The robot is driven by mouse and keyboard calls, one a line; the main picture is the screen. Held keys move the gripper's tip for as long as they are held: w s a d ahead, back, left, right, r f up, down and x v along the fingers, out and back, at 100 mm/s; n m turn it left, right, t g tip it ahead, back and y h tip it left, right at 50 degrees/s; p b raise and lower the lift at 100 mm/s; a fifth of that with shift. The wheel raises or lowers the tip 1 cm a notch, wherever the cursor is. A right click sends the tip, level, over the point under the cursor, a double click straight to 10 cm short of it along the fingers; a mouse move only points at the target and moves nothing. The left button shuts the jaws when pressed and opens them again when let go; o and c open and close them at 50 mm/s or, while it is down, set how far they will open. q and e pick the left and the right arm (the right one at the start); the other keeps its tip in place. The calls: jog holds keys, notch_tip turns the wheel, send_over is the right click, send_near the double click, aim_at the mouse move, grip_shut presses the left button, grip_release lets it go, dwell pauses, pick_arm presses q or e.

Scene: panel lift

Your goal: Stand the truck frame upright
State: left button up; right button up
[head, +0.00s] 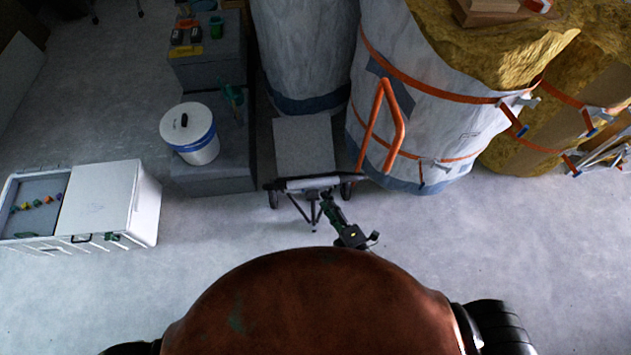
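The truck (303,146) stands on the floor in the middle of the head view, with a flat grey bed and dark wheels at its near corners. A pale grey bar with dark ends crosses its near end, with thin dark legs below. An orange looped frame (392,110) shows at its right, in front of the wrapped stacks; how it joins the truck is unclear. My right gripper (326,200), dark with green parts, reaches out past my body to the near side of the bar. Its fingertips are too small to read, and contact is unclear. My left gripper is not visible.
A white cabinet (104,197) stands at the left. A white lidded bucket (197,143) sits on a grey box left of the truck. Large wrapped stacks (440,110) with orange straps fill the back right. The floor at the right front is clear.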

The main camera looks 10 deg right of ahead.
aim_at(315, 183)
jog(key=w+a, duration=0.1)
jog(key=w, duration=0.1)
jog(key=w+a+r, duration=0.1)
jog(key=w, duration=0.2)
jog(key=w+a, duration=0.1)
jog(key=w, duration=0.1)
jog(key=shift+w+r, duration=0.15)
jog(key=shift+r, duration=0.1)
grip_shut()
dwell(0.3)
